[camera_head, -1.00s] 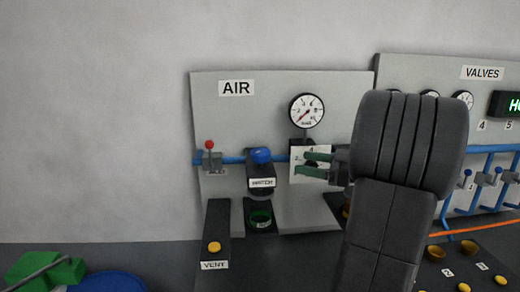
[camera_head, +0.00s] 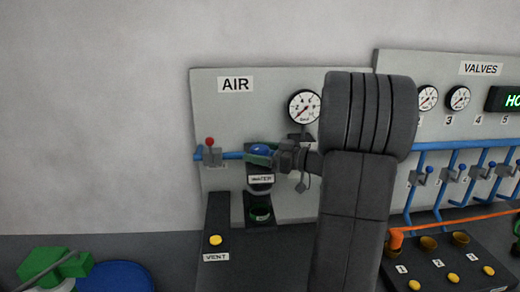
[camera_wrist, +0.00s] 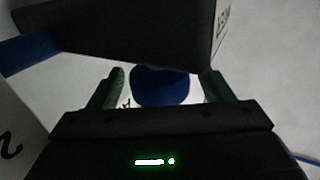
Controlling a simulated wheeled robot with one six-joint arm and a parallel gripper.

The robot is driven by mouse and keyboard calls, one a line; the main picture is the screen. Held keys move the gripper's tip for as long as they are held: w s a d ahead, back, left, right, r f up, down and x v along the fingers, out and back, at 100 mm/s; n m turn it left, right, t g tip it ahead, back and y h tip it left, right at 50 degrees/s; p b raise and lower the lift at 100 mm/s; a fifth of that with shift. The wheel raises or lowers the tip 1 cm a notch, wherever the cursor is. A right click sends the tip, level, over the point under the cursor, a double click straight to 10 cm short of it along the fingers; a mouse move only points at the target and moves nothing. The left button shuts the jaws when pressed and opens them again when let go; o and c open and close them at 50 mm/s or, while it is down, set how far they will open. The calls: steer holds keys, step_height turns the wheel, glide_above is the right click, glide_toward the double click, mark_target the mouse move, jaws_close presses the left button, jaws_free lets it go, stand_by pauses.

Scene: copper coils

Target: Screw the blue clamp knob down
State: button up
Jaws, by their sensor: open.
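The blue clamp knob (camera_head: 261,149) sits on top of a dark block labelled WATER or similar on the AIR panel (camera_head: 235,85). My gripper (camera_head: 262,155) is at the knob, coming in from the right with green fingers. In the wrist view the knob (camera_wrist: 160,86) shows as a dark blue round shape between my gripper's two fingers (camera_wrist: 161,88). The fingers stand apart, one on each side of it, with visible gaps. Whether a finger touches the knob I cannot tell. My arm hides part of the panel to the right.
A red-tipped lever (camera_head: 210,143) on the blue pipe stands left of the knob. A pressure gauge (camera_head: 304,106) is above right. The VALVES panel (camera_head: 480,68) is at right.

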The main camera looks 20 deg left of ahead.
steer(key=shift+c, duration=0.2)
steer(key=c, duration=0.9)
